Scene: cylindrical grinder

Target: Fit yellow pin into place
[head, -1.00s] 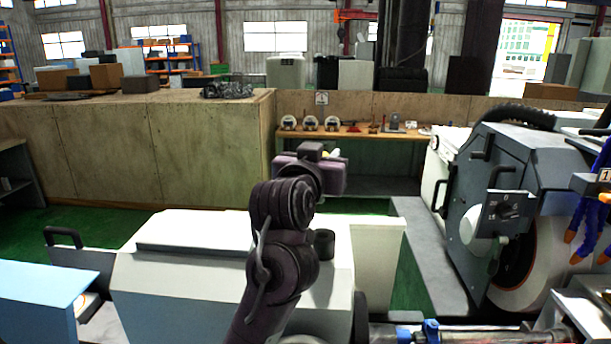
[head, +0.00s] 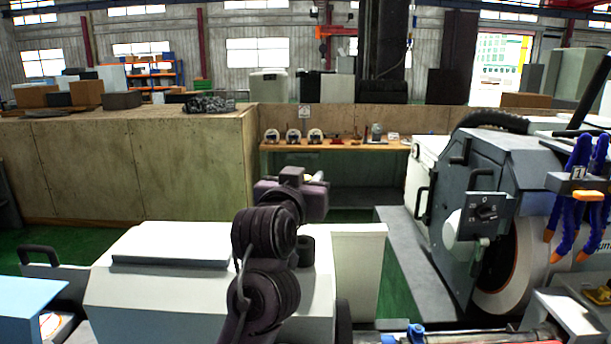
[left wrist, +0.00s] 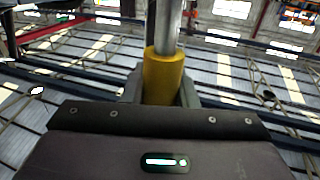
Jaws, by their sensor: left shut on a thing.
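My left gripper (left wrist: 163,90) is shut on the yellow pin (left wrist: 163,76), whose yellow sleeve sits between the fingers in the left wrist view. A grey metal shaft (left wrist: 168,22) extends from the sleeve away from the gripper. In the head view, my dark purple left arm rises from the bottom middle, and its wrist end (head: 300,195) is over the white machine. The fingers are mostly hidden there, with only a small pale yellow bit (head: 308,178) showing. My right gripper is not in view. The place where the pin fits cannot be made out.
The cylindrical grinder (head: 510,165) with its large wheel and control panel stands at the right. Blue-and-orange flexible hoses (head: 575,195) hang beside it. A white machine housing (head: 200,285) fills the lower left. A wooden workbench (head: 340,145) with small items stands behind, beyond green floor.

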